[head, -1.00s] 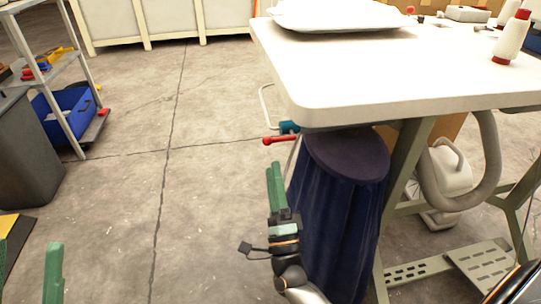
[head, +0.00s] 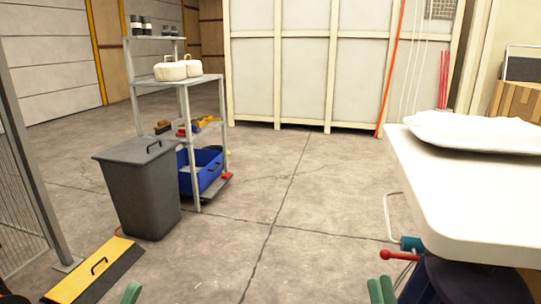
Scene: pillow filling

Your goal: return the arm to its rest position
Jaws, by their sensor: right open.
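My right gripper (head: 381,291) shows only its green fingertips at the bottom edge, left of the dark blue cloth-covered stand (head: 470,280) under the white table's corner. The two fingertips stand a little apart, with nothing seen between them. The rest of the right arm is out of the picture. My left gripper (head: 132,292) shows only one green fingertip at the bottom left, by the yellow and black ramp. Whether it is open or shut does not show.
The white table (head: 440,190) bears a white pillow (head: 475,131) at the right. A red-knobbed lever (head: 398,256) juts out below its edge. A grey bin (head: 143,190), a shelf rack (head: 186,80) and the yellow-black ramp (head: 95,270) stand left. The middle floor is clear.

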